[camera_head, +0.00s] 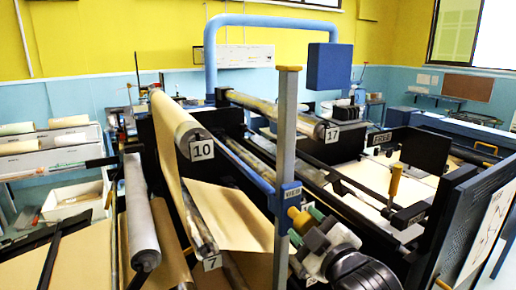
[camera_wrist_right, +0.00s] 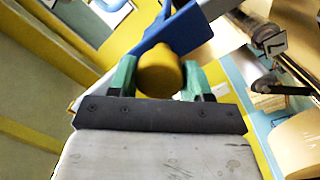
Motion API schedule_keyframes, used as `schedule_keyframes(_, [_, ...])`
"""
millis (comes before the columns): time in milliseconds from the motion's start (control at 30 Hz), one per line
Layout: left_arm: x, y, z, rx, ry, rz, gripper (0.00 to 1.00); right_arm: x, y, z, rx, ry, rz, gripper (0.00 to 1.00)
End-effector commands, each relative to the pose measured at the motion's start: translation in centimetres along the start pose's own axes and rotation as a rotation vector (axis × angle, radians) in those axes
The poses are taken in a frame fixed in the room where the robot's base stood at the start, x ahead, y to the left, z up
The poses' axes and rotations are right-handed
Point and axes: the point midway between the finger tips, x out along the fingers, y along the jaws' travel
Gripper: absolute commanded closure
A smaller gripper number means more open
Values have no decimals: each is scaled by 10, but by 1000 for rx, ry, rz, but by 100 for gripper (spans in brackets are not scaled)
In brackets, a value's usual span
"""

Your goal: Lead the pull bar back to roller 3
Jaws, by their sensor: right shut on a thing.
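My right gripper (camera_head: 305,224) has green fingers and is shut on a yellow knob (camera_head: 298,217), low at the centre of the head view. The right wrist view shows the round end of the yellow knob (camera_wrist_right: 160,72) between both fingers, with a blue part (camera_wrist_right: 184,32) behind it. The knob sits at a blue fitting (camera_head: 284,200) on a grey upright post. Which part is the pull bar beyond this knob is hidden or unclear. Brown paper (camera_head: 228,215) runs from roller 10 (camera_head: 176,122) down past roller 7 (camera_head: 202,235) towards the post. No label 3 is readable. My left gripper is not in view.
The grey post (camera_head: 286,110) stands in front of the machine. Roller 17 (camera_head: 290,118) lies behind it. A grey roller (camera_head: 139,205) is at the left. A dark panel (camera_head: 458,225) stands at the right. A blue pipe (camera_head: 270,19) arches over the back.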

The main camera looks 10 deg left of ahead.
Motion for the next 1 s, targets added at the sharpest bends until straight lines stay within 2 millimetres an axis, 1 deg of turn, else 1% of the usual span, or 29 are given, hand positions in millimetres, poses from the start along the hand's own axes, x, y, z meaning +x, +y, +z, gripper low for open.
schedule_keyframes(33, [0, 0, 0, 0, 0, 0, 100, -1, 3, -11, -1, 9, 3, 89])
schedule_keyframes(100, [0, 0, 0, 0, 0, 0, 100, -1, 6, -22, -1, 9, 2, 89])
schedule_keyframes(1000, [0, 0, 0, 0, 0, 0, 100, -9, 40, -162, -1, 8, 2, 89])
